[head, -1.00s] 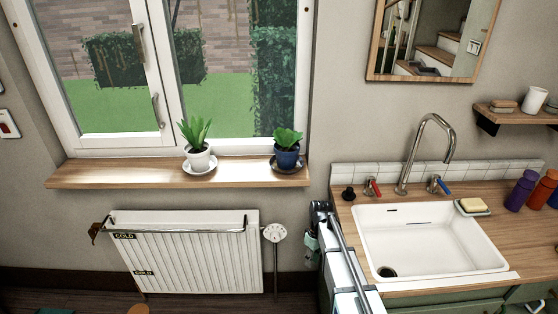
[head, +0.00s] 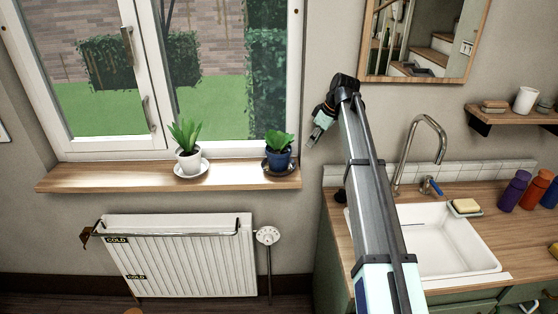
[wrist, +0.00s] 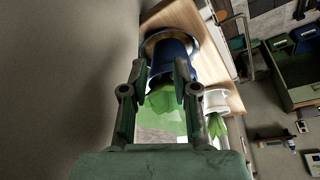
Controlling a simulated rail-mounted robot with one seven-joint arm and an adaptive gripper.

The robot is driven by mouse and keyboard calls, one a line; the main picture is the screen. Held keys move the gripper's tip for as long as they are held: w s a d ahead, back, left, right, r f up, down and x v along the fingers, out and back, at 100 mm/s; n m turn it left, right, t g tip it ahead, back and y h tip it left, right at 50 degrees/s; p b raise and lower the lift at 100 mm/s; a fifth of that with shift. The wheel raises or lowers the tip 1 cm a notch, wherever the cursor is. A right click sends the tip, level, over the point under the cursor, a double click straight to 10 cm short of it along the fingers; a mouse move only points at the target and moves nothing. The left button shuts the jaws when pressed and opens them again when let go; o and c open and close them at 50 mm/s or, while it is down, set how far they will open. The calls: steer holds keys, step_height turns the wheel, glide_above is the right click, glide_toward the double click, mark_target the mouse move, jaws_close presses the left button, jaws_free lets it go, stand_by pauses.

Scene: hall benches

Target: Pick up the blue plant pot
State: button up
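The blue plant pot (head: 279,158) with a green plant stands upright on a dark saucer (head: 267,167) at the right end of the wooden windowsill (head: 100,177). My gripper (head: 317,138) is to the right of the pot in the head view, apart from it. In the wrist view, the blue pot (wrist: 172,58) and its leaves (wrist: 165,100) show beyond and between the two fingers of my gripper (wrist: 163,72). The fingers are spread apart with nothing held between them. The fingers hide part of the pot's sides.
A white plant pot (head: 188,161) on a white saucer (head: 191,172) stands left of the blue pot. The window (head: 150,80) is behind the sill, and a radiator (head: 180,258) is below. A tap (head: 440,140) and sink (head: 450,245) are at right, under a mirror (head: 440,45).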

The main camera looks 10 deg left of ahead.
steer(key=p, duration=0.3)
glide_toward(278, 150)
steer(key=shift+w+a+f, duration=0.5)
steer(key=shift+w+f, duration=0.05)
steer(key=shift+w, duration=0.15)
steer(key=shift+a+p+x, duration=0.15)
steer(key=shift+p+x, duration=0.15)
steer(key=shift+x, duration=1.05)
steer(key=shift+a+p+x, duration=0.1)
steer(key=shift+p+x, duration=0.15)
steer(key=shift+x, duration=1.1)
steer(key=shift+r, duration=0.1)
jaws_close()
